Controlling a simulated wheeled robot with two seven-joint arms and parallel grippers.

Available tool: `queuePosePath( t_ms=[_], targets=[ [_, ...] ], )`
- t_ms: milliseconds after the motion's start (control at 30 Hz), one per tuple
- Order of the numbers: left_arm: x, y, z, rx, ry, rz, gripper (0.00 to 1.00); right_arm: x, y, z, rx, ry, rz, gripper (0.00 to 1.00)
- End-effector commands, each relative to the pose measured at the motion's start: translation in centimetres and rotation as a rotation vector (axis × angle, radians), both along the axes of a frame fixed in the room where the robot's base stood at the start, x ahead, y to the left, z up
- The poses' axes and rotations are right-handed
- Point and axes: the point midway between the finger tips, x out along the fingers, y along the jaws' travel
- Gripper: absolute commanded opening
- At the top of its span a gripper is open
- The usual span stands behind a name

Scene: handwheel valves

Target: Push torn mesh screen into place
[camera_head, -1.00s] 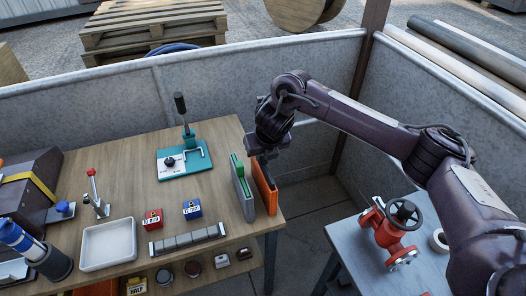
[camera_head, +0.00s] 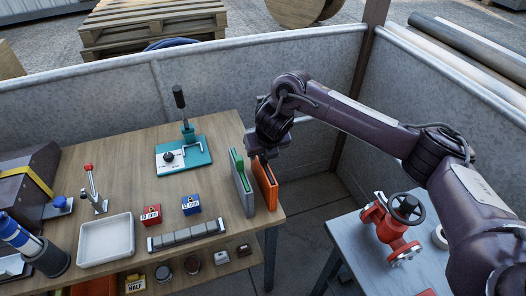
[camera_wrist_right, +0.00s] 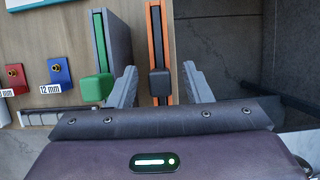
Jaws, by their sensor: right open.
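No torn mesh can be made out in any view. Two slim upright cases stand side by side at the right end of the wooden bench: a grey case with green (camera_head: 242,192) and an orange case (camera_head: 265,187). In the wrist view the orange case (camera_wrist_right: 150,45) has a dark block (camera_wrist_right: 160,83) at its near end, and the grey case (camera_wrist_right: 117,45) has a green block (camera_wrist_right: 97,88). My right gripper (camera_head: 262,156) is over the orange case. In the wrist view its open fingers (camera_wrist_right: 158,86) stand either side of the dark block, with gaps. My left gripper is out of view.
A teal fixture (camera_head: 184,156), red block (camera_head: 151,215), blue block (camera_head: 191,205), white tray (camera_head: 106,240) and a grey segmented bar (camera_head: 187,236) are on the bench. A red valve (camera_head: 392,226) stands on a separate grey table. A metal wall (camera_head: 110,100) runs behind.

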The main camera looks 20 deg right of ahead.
Motion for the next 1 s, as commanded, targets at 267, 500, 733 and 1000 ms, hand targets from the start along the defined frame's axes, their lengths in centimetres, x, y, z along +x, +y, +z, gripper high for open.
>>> queuePosePath(
  t_ms=[267,500,733,1000],
  targets=[
    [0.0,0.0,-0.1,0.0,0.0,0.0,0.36,-1.1,0.0,3.3,-0.001,-0.006,0.003,0.45],
    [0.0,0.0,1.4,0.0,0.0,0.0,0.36,-2.6,-0.1,6.7,-0.002,-0.005,0.001,0.45],
    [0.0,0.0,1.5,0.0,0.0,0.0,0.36,-3.1,-0.1,7.2,0.0,-0.001,-0.001,0.45],
    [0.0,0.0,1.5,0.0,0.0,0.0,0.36,-3.3,0.7,6.7,0.016,-0.003,0.001,0.45]
  ],
)
